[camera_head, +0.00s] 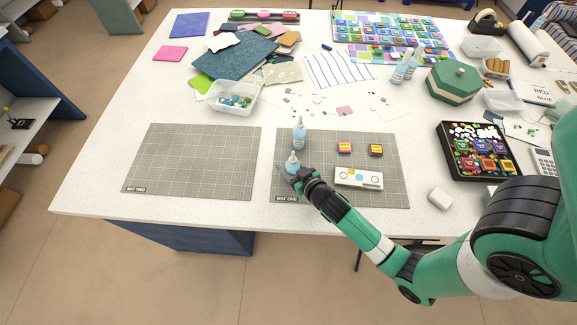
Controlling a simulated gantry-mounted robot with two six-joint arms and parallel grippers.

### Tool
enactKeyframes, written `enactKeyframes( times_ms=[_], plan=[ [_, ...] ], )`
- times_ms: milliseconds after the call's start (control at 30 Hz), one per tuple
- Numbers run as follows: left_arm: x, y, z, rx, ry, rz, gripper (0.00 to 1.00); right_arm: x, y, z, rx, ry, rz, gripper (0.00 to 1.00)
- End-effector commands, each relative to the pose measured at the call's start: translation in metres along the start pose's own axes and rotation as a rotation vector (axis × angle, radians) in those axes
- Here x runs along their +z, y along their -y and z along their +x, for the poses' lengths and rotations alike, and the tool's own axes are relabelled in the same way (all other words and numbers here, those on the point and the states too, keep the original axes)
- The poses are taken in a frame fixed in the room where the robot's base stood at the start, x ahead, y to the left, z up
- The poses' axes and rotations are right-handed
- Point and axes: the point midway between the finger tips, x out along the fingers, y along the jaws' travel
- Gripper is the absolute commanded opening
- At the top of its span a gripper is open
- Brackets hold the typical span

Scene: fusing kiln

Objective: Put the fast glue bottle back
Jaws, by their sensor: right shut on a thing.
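My right gripper (292,175) reaches in from the right and is shut on a small light-blue glue bottle (292,160) with a pointed nozzle. This bottle is upright at the left part of the mat marked MAT ONE (390,195). Whether its base touches the mat is hidden. A second, similar bottle (300,135) stands upright just behind it, near the mat's back edge. Two more similar bottles, one (398,74) and another (410,62), stand together at the back right. The labels are too small to read. My left gripper is not in view.
MAT ONE also holds a white box (358,179), a pink block (344,147) and a dark yellow-topped block (376,150). MAT TWO (190,160) is empty. A clear tub (232,98), a green octagonal box (453,82) and a black tray (479,150) stand around.

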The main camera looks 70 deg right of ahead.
Motion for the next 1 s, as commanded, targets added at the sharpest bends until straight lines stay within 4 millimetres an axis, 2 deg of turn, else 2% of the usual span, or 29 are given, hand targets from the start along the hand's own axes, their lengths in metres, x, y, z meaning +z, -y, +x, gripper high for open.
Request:
enactKeyframes(
  times_ms=[267, 300, 433, 467, 800, 867, 1000],
  plan=[
    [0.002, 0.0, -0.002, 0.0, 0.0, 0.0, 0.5, 0.002, 0.0, 0.001, 0.0, -0.002, 0.0, 0.39],
    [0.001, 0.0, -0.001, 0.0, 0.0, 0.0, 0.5, 0.001, 0.0, 0.001, 0.0, -0.001, 0.0, 0.6],
    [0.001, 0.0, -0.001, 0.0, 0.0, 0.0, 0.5, 0.001, 0.0, 0.0, 0.0, -0.001, 0.0, 0.83],
    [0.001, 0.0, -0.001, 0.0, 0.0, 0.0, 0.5, 0.001, 0.0, 0.0, 0.0, 0.0, 0.0, 0.86],
    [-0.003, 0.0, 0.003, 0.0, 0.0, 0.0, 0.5, -0.004, 0.0, -0.002, 0.0, 0.0, 0.0, 0.86],
    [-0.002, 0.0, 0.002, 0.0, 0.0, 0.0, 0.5, -0.002, 0.0, -0.009, 0.0, 0.001, -0.001, 0.86],
    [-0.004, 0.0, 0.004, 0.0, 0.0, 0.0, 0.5, -0.001, 0.001, -0.037, -0.002, 0.002, -0.002, 0.86]
  ],
)
